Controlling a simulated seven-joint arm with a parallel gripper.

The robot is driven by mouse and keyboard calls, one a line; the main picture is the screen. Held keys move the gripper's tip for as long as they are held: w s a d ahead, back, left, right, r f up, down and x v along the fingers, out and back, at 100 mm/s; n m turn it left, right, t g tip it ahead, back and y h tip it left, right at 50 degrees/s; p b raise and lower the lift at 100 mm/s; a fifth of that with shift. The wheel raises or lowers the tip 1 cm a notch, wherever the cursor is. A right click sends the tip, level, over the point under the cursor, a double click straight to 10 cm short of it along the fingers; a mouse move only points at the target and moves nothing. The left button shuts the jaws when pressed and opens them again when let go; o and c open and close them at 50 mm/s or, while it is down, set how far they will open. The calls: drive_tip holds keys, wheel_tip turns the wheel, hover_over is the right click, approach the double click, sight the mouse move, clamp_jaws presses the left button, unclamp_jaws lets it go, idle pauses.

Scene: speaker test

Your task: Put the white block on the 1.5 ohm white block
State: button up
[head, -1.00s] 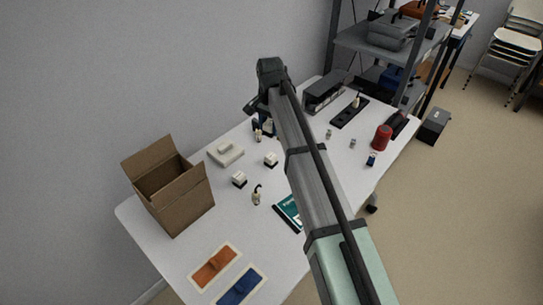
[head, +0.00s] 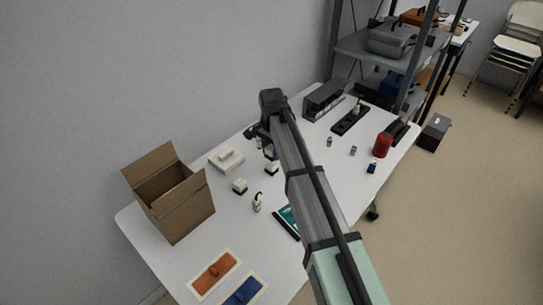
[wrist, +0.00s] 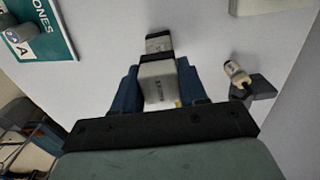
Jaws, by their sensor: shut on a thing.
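My gripper (wrist: 158,88) is shut on a white block (wrist: 156,82), which sits between its blue fingers in the wrist view; its small marking is unreadable. Just beyond it is a second white block with dark bands (wrist: 158,43); I cannot tell whether the two touch. In the head view my gripper (head: 270,152) is partly hidden by my arm and is close to a white block with a dark base (head: 271,169). A similar block (head: 240,187) stands farther to the lower left. I cannot read which one is 1.5 ohm.
A small pale item with a dark part (wrist: 236,76) stands right of my gripper in the wrist view. A teal book (wrist: 40,32) lies upper left. In the head view, a white case (head: 227,160) and an open cardboard box (head: 170,200) are on the left.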

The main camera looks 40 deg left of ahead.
sight(271, 148)
drive_tip(key=shift+f, duration=1.4)
drive_tip(key=shift+f, duration=0.1)
drive_tip(key=o, duration=1.1)
drive_tip(key=shift+c, duration=0.2)
wheel_tip(271, 148, up, 12)
drive_tip(key=shift+r, duration=0.15)
